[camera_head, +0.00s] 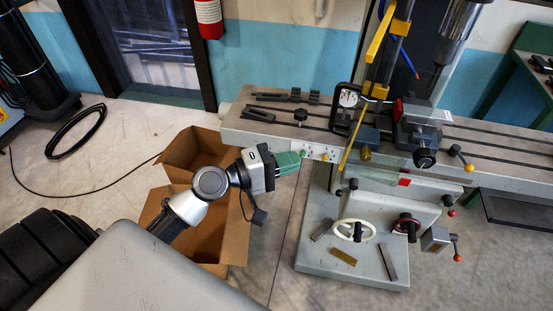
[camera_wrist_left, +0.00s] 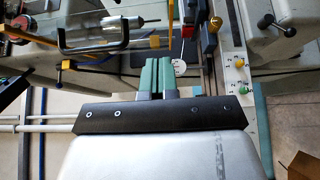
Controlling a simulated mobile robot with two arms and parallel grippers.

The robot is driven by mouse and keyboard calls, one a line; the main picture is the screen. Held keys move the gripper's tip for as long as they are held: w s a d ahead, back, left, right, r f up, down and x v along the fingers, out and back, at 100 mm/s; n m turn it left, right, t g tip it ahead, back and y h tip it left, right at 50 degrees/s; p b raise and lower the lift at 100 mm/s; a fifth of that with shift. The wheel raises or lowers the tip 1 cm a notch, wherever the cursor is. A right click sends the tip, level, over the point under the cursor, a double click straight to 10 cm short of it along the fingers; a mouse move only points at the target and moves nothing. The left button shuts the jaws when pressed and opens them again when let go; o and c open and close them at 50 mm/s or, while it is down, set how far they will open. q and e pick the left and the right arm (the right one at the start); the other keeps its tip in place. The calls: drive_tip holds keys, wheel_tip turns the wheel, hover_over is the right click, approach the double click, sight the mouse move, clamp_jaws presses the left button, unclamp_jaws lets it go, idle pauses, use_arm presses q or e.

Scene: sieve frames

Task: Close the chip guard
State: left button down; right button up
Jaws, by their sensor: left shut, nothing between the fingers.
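A black rounded frame (camera_head: 334,108) stands upright beside a slanted yellow bar (camera_head: 346,158) above the mill table, with a round dial showing inside it. A clear panel (camera_head: 425,113) stands further right, over the vise. I cannot tell for certain which of these is the chip guard. In the left wrist view a dark frame (camera_wrist_left: 94,47) shows at the upper left, beyond the fingertips. My left gripper (camera_head: 298,158) has green fingers, shut and empty, at the table's front left edge, apart from the frame. The fingers also show in the left wrist view (camera_wrist_left: 155,62). My right gripper is out of view.
The mill table (camera_head: 480,142) runs across to the right, with clamps (camera_head: 288,97) on its left end. A white handwheel (camera_head: 340,230) and several levers stick out below. An open cardboard box (camera_head: 236,235) sits on the floor under my left arm.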

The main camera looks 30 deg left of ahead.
use_arm(q)
drive_tip(key=w+d+p, duration=0.3)
drive_tip(key=d, duration=0.4)
drive_tip(key=shift+w, duration=0.2)
